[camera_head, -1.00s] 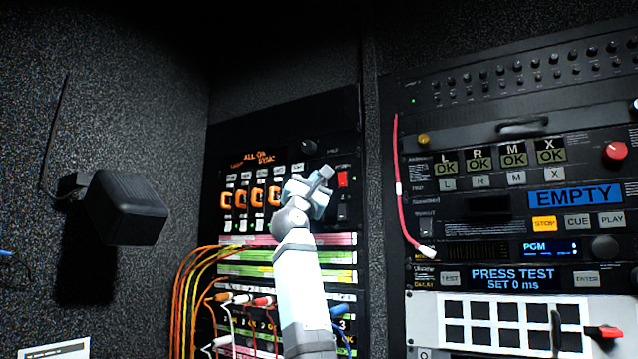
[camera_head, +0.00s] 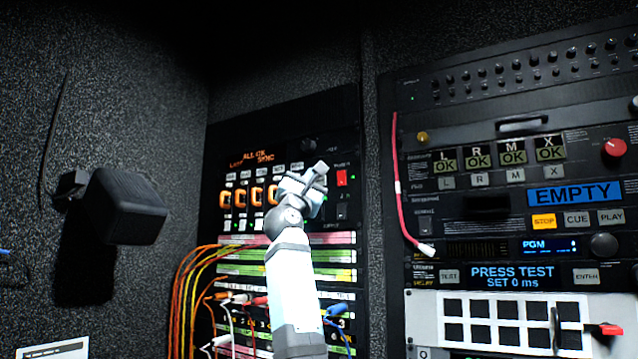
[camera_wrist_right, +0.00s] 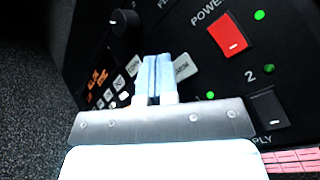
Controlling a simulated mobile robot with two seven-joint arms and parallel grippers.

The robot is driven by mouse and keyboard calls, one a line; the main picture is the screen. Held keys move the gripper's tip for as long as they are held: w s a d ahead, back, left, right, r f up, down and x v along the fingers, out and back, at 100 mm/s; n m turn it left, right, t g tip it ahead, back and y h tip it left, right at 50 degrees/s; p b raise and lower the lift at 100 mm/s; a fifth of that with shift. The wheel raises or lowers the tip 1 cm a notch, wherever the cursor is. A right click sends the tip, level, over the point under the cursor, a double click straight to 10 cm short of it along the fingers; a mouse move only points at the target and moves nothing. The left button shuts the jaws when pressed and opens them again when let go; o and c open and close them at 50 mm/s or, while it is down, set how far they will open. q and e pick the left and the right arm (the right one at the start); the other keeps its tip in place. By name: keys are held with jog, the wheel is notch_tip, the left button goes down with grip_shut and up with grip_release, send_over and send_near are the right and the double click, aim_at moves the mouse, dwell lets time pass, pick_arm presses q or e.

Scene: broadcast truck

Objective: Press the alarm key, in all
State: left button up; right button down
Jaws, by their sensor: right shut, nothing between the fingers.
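My right gripper (camera_head: 318,170) is in front of the upper part of the left rack panel in the head view. In the right wrist view its fingers (camera_wrist_right: 158,62) are shut together and empty, with the tips close to a row of small pale keys (camera_wrist_right: 133,66). One pale key (camera_wrist_right: 183,70) shows just right of the fingertips. The key labels are too small to read, so I cannot tell which is the alarm key. The fingers hide part of the row, and contact cannot be told. My left gripper is not in view.
A red power switch (camera_wrist_right: 228,35) and a black switch (camera_wrist_right: 268,108) lie right of the fingers. A black knob (camera_wrist_right: 123,22) is above the keys. Patch cables (camera_head: 190,275) hang below left. A black box (camera_head: 125,205) juts from the left wall.

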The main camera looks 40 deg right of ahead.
jog(key=a, duration=0.1)
jog(key=s+a, duration=0.1)
jog(key=a, duration=0.2)
jog(key=shift+s+a+b, duration=0.15)
jog(key=shift+s+b, duration=0.2)
jog(key=shift+b, duration=0.05)
dwell(0.6)
